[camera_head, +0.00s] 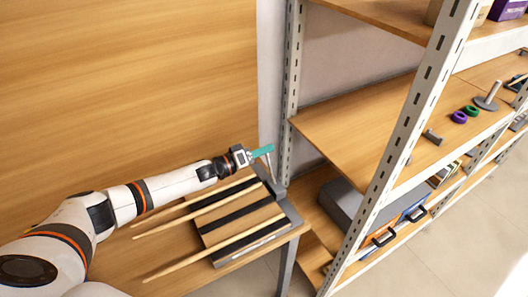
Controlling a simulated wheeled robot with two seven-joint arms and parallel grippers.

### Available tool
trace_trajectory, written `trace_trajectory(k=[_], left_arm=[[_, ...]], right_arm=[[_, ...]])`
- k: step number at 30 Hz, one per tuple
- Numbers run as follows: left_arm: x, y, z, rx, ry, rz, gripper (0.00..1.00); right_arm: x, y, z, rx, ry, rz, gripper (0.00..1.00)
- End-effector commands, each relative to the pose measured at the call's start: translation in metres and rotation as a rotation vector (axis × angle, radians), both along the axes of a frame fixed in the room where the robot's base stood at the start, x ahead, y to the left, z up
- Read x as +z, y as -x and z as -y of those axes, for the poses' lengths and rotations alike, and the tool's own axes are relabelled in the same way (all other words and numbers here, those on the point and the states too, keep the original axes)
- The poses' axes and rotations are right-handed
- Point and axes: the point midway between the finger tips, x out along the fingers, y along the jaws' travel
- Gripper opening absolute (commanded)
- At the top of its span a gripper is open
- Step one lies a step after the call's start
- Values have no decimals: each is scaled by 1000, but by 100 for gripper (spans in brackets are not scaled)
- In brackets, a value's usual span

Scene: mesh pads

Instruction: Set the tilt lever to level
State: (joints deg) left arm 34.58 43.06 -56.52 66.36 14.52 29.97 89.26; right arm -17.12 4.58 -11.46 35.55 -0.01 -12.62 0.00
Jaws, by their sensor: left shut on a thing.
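My left gripper (250,156) reaches in from the left and is shut on the teal grip of the tilt lever (264,150). The lever's thin metal rod (268,168) runs down from the teal grip toward the back right corner of a grey-edged rack (290,214). The rod looks close to upright, but I cannot tell its exact angle. The rack lies on the table (160,262) and has dark strips across a wooden bed. Several long pale wooden sticks (210,249) lie along it and stick out to the left. My right gripper is out of view.
A metal shelf unit (400,125) with wooden boards stands just right of the table. It holds a grey box (342,203), purple (459,117) and green (472,111) rings, and a peg on a base (488,97). A wooden panel (130,90) rises behind the table.

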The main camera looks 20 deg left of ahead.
Motion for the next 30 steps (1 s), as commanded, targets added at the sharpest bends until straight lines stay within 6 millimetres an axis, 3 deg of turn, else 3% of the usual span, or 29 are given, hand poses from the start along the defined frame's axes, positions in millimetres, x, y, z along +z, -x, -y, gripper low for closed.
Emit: trace_trajectory(k=[8, 9, 12, 23, 30], left_arm=[[-3, 1, -1, 3, -7, -5, 0], [-3, 1, -1, 3, -7, -5, 24], [-3, 1, -1, 3, -6, -4, 41], [-2, 4, -4, 3, -3, -2, 42], [-5, 36, -30, 3, -7, -5, 42]], right_arm=[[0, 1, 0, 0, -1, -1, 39], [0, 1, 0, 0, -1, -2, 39], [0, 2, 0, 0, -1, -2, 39], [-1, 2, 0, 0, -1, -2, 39], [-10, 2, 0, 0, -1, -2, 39]])
